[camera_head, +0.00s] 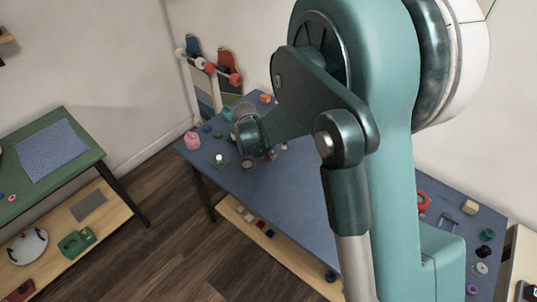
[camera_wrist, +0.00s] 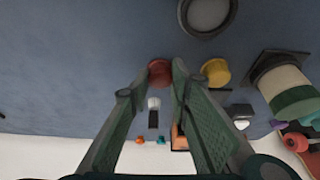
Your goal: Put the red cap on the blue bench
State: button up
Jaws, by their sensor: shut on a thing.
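The red cap (camera_wrist: 159,72) shows in the wrist view between the tips of my gripper (camera_wrist: 160,78), which is shut on it. The blue bench (camera_wrist: 80,70) fills the surface behind the cap. I cannot tell whether the cap touches the bench or is held just above it. In the head view the blue bench (camera_head: 290,205) runs across the middle and right. My arm covers much of it there, and I cannot make out the fingertips or the held cap.
In the wrist view a yellow piece (camera_wrist: 216,72) is close right of the cap. A dark round dish (camera_wrist: 207,14) is beyond. In the head view a pink piece (camera_head: 192,140) and several small parts sit at the bench's far left end. A green table (camera_head: 70,175) stands left.

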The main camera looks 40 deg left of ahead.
jog(key=shift+f, duration=0.2)
jog(key=shift+o, duration=1.3)
jog(key=shift+f, duration=0.1)
jog(key=o, duration=0.4)
jog(key=shift+r, duration=0.2)
jog(key=shift+p+v, duration=1.1)
jog(key=shift+v, duration=4.9)
